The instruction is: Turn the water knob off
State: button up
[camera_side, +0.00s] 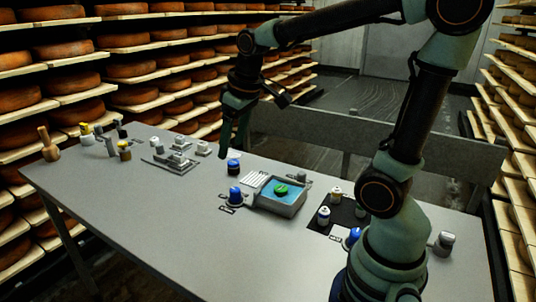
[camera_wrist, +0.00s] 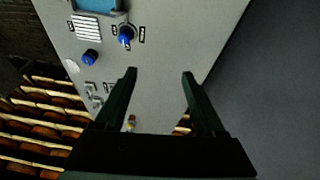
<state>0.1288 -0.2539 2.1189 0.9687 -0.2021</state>
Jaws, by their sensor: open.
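A blue knob (camera_side: 235,195) with small printed labels around it stands on the grey table, just left of a grey basin (camera_side: 292,208) holding blue water and a round green thing (camera_side: 282,190). In the wrist view the knob (camera_wrist: 126,34) shows at the top, with labels on both sides and the basin's blue edge (camera_wrist: 95,5) near it. My gripper (camera_side: 236,150) hangs above the table behind the knob, apart from it. In the wrist view its two fingers (camera_wrist: 160,73) are spread with nothing between them.
A blue-topped object (camera_side: 234,167) stands behind the knob, beside a white grille (camera_side: 256,179). Another blue knob (camera_side: 352,236) is partly hidden by my arm, near small jars (camera_side: 323,214) on a dark mat. Small tools stand at the left. The table's front left is clear.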

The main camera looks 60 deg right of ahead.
jog(key=w+d+f+g, duration=0.2)
jog(key=w+d+f, duration=0.3)
jog(key=w+d, duration=0.1)
jog(key=n+g, duration=0.1)
jog(key=g, duration=0.1)
send_near(235, 189)
jog(key=f, duration=1)
jog(key=shift+s+d+f, duration=0.15)
jog(key=shift+d+f, duration=0.1)
jog(key=shift+f, duration=0.05)
grip_shut()
